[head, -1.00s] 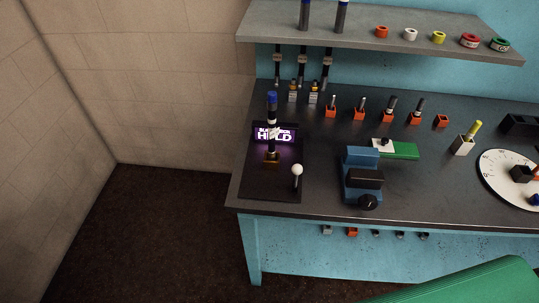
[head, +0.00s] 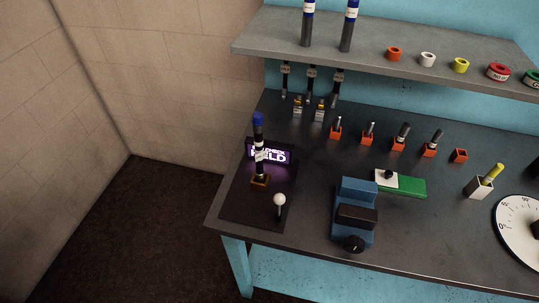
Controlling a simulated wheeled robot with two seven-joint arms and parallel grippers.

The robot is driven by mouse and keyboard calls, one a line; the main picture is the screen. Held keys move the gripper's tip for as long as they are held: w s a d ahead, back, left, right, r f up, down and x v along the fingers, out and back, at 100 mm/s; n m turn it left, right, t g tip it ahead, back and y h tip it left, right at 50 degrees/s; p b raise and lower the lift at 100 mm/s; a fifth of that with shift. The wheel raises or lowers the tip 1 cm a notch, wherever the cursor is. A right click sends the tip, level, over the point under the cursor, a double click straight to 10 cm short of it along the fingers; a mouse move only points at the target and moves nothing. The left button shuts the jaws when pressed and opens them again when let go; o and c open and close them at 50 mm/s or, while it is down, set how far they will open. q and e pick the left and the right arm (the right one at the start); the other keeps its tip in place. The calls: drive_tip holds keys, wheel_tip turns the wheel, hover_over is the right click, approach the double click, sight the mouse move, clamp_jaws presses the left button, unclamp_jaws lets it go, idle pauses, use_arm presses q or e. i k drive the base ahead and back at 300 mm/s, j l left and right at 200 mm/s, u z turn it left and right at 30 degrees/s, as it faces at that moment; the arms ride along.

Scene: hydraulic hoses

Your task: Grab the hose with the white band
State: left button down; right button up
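A dark hose (head: 259,150) with a blue top and a white band around its middle stands upright in a small brown holder (head: 261,181) on a black base plate at the table's left end. Two more dark upright hoses, a left one (head: 307,24) and a right one (head: 349,26), stand on the grey shelf, each with a white band and a blue part near the top. Several dark hoses (head: 311,80) with pale bands hang below the shelf. Neither of my grippers is in view.
A lit purple sign (head: 268,155) stands just behind the holder, and a white-knobbed lever (head: 279,201) in front. A blue vise-like device (head: 355,213) is to the right. The shelf (head: 400,41) overhangs the table's back and carries colored tape rolls. Floor left of the table is clear.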

sight(257, 120)
drive_tip(key=k+j+z, duration=0.15)
drive_tip(key=z, duration=0.3)
drive_tip(key=k+z, duration=0.25)
drive_tip(key=z, duration=0.25)
